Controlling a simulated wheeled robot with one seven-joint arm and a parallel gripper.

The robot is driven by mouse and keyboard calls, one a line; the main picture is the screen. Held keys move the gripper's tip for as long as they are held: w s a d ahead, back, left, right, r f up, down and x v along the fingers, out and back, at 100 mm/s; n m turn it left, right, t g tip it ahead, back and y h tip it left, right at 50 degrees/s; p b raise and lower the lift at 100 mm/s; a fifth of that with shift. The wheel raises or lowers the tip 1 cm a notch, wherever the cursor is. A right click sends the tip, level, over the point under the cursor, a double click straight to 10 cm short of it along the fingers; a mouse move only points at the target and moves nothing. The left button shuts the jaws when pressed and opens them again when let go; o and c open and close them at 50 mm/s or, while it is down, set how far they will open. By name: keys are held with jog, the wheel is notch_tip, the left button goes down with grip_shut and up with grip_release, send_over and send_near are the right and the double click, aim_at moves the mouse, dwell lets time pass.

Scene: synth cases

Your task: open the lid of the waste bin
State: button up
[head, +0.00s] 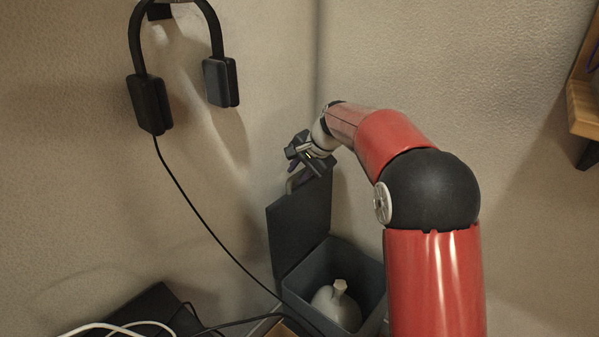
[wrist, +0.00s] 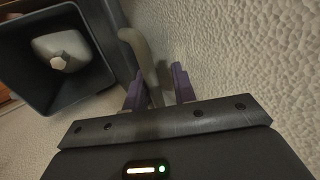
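The waste bin (head: 361,265) is a dark grey square box in the corner, its lid (head: 300,228) swung up and standing nearly upright at its left side. A pale object (head: 335,306) lies inside; the wrist view also shows it (wrist: 62,50) in the open bin (wrist: 104,78). A pale curved handle (wrist: 137,45) is on the lid. My gripper (wrist: 158,88) is at the lid's upper edge, its purple fingertips apart. The handle's end runs between them, with a gap seeming to show beside the right finger. In the head view my gripper (head: 300,168) partly hides the handle.
Black headphones (head: 150,104) hang on the left wall, their cable (head: 205,222) running down past the bin. White and black cables and a dark flat object (head: 150,308) lie at lower left. A wooden shelf (head: 584,108) is at upper right. Walls stand close behind the lid.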

jog(key=shift+s+f, duration=0.1)
jog(key=shift+f, duration=0.2)
jog(key=v, duration=0.8)
jog(key=shift+r, duration=0.2)
jog(key=s+d+r+n+t+h, duration=0.1)
jog(key=s+d+r+n, duration=0.1)
jog(key=s+d, duration=0.5)
jog(key=s+d+r+n+h, duration=0.1)
jog(key=s+d, duration=0.2)
jog(key=s, duration=0.8)
jog(key=s+d+f+n+h, duration=0.1)
jog(key=s+d+f+n, duration=0.1)
jog(key=s, duration=0.7)
jog(key=s+d+f+n+h, duration=0.2)
jog(key=s+d+f, duration=0.2)
jog(key=s, duration=0.5)
jog(key=shift+d+f+t, duration=0.35)
jog(key=shift+f+t, duration=0.05)
jog(key=shift+f, duration=0.6)
